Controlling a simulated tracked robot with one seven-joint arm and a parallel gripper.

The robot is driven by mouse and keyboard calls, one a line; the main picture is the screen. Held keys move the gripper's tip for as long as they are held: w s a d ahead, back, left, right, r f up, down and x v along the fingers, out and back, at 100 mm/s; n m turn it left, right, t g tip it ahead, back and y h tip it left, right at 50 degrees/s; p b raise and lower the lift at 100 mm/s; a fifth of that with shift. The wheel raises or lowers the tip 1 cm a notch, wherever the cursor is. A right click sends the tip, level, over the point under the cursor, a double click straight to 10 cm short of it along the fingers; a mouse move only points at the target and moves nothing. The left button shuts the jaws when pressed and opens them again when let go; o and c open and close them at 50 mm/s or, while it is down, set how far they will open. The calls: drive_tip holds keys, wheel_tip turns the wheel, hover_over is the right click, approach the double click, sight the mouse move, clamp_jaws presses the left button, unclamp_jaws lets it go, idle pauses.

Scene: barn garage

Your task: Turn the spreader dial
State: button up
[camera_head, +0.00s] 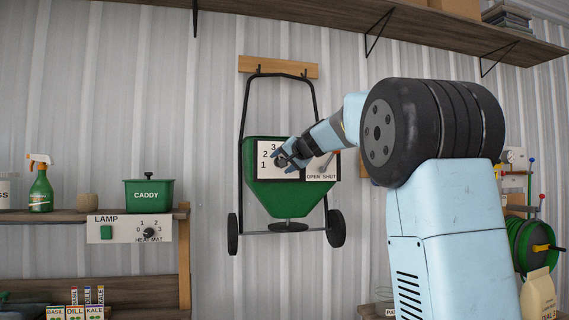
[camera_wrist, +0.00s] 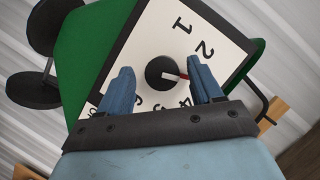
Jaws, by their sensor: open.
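The green spreader (camera_head: 290,198) hangs on the wall by its black handle. Its white dial plate (camera_head: 266,168) carries numbers, with 1, 2 and 3 readable at the left. My gripper (camera_head: 281,157) is in front of the plate and hides the dial in the head view. In the wrist view the round black dial (camera_wrist: 160,72) with a red pointer sits between the tips of my open gripper (camera_wrist: 160,80). The pointer points to the right in that view, between 2 and the partly hidden 4. Clear gaps show between the dial and both fingers.
An OPEN/SHUT plate (camera_head: 321,177) with a lever is right of the dial plate. At the left a shelf (camera_head: 50,215) holds a spray bottle (camera_head: 41,185) and a green caddy (camera_head: 149,194). A high shelf (camera_head: 400,22) runs above. Bare wall lies left of the spreader.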

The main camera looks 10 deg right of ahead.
drive_tip(key=v, duration=1.3)
drive_tip(key=shift+s, duration=0.4)
drive_tip(key=shift+r, duration=0.1)
